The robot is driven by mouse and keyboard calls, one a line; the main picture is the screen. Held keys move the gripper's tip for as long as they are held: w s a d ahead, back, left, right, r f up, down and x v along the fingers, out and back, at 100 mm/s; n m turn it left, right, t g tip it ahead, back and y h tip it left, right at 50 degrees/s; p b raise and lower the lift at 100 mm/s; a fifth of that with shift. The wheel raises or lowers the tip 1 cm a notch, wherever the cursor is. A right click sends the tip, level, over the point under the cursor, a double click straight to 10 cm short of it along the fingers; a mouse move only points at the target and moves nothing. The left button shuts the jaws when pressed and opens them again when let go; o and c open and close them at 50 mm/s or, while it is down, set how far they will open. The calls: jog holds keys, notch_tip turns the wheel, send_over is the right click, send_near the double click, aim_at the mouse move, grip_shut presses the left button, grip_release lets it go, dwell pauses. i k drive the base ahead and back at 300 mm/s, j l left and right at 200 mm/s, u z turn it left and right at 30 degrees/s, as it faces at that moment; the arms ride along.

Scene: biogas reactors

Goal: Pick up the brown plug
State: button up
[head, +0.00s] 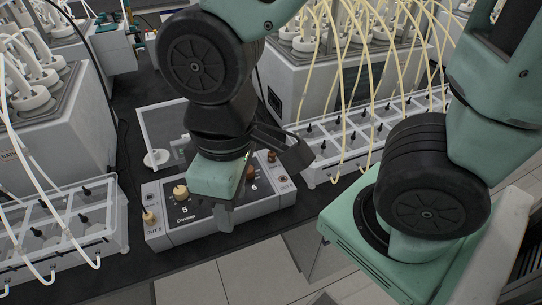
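A grey-white control box (180,234) with a dark top panel marked 5 and 6 stands on the black bench. Two tan plugs show on its left part: one beside the 5 (180,192) and one at the left corner near OUT 5 (149,216). Two darker brown plugs show towards its right part: one close beside my gripper (250,172) and one at the back right (271,156). My gripper (228,216) points down over the middle of the box, its green body covering part of the panel. I cannot tell whether it touches a plug or how far its fingers are apart.
Clear racks with tubes stand left (62,232) and right (345,135) of the box. White reactors with pale hoses stand behind. A small white disc (156,158) lies behind the box. The bench's front edge is just before the box, with tiled floor (215,283) below.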

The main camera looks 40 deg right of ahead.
aim_at(272, 156)
jog(key=i+j+z, duration=0.1)
jog(key=j, duration=0.6)
jog(key=i+j+z, duration=0.1)
jog(key=j, duration=0.6)
jog(key=i+j, duration=0.1)
jog(key=j, duration=0.6)
jog(key=z, duration=1.6)
